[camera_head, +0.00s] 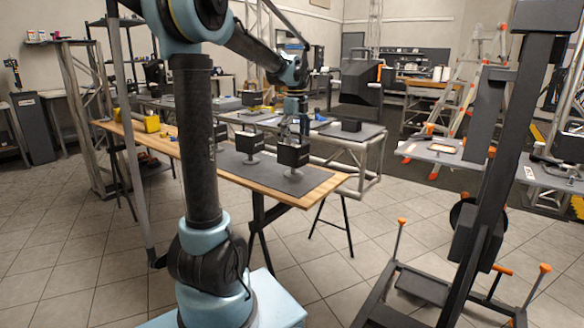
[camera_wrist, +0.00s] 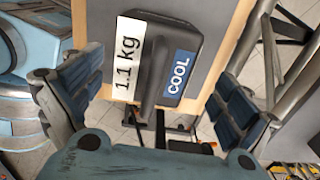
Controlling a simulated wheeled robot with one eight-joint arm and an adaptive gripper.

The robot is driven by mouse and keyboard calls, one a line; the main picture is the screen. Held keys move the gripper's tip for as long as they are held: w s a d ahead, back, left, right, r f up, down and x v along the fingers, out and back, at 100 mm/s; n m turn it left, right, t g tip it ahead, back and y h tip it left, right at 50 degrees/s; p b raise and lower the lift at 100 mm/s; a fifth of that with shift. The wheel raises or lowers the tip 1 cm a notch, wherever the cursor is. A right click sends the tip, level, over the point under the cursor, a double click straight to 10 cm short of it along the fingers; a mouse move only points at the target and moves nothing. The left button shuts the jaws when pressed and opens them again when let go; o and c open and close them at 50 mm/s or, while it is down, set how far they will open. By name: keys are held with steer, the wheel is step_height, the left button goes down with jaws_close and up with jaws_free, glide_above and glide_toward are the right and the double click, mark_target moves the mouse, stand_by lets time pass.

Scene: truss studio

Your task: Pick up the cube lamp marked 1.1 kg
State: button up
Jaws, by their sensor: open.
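The cube lamp marked 1.1 kg (camera_wrist: 190,30) is a black block with a handle-like bar on top. It carries a white "1.1 kg" label and a blue "COOL" label. In the wrist view it lies between and beyond the spread fingers of my gripper (camera_wrist: 158,90). In the head view my gripper (camera_head: 294,132) hangs directly above the nearest black cube lamp (camera_head: 294,157), which stands on a round foot. Its label cannot be read there. My gripper is open and holds nothing. I cannot tell whether the fingers touch the lamp.
Another cube lamp (camera_head: 250,143) stands to the left on the same dark mat (camera_head: 262,178), with one more partly hidden behind my arm. The wooden table (camera_head: 315,193) has a bare right end. A truss frame (camera_head: 372,165) stands close behind it. Yellow items (camera_head: 152,124) lie at the left end.

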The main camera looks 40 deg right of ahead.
mark_target(293, 150)
steer(key=shift+a+f, duration=0.2)
steer(key=shift+f, duration=1.15)
steer(key=shift+a+f, duration=0.2)
steer(key=shift+f, duration=1.15)
steer(key=c, duration=2.2)
